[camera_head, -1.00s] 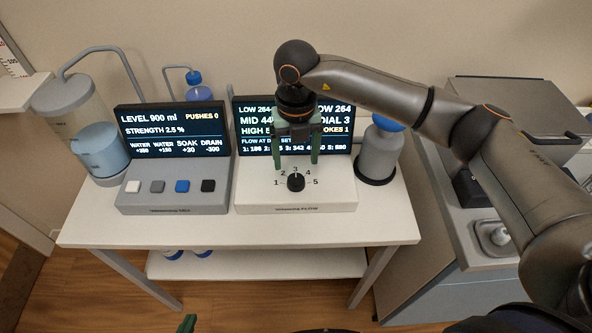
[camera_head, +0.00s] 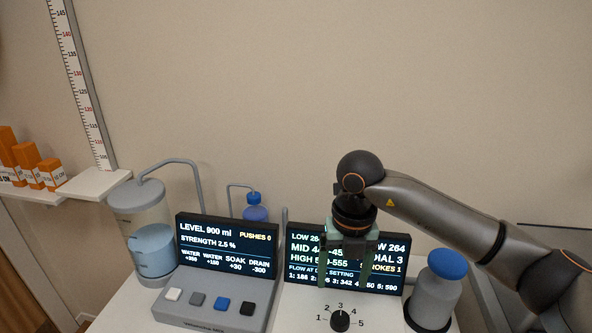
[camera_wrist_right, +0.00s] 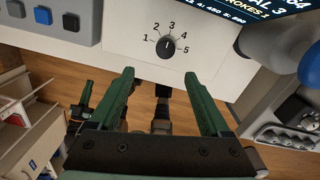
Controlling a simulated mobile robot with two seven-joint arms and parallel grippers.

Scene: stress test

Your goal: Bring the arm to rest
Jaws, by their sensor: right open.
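My right gripper (camera_head: 343,283) is open and empty, its green fingers pointing down in front of the flow display. In the right wrist view its two fingers (camera_wrist_right: 158,80) are spread apart with nothing between them. The black dial (camera_head: 340,319) lies below the fingertips, apart from them; it also shows beyond them in the right wrist view (camera_wrist_right: 166,46). The display (camera_head: 300,272) reads dial 3 and strokes 1, partly covered by the gripper. My left gripper is not in the head view; a small dark and green part at the left of the wrist view may be it.
A grey console (camera_head: 212,312) with several buttons stands left of the dial box, with a water vessel (camera_head: 152,248) behind it. A blue-capped grey bottle (camera_head: 434,292) stands right of the display, under my right arm. The wall above is clear.

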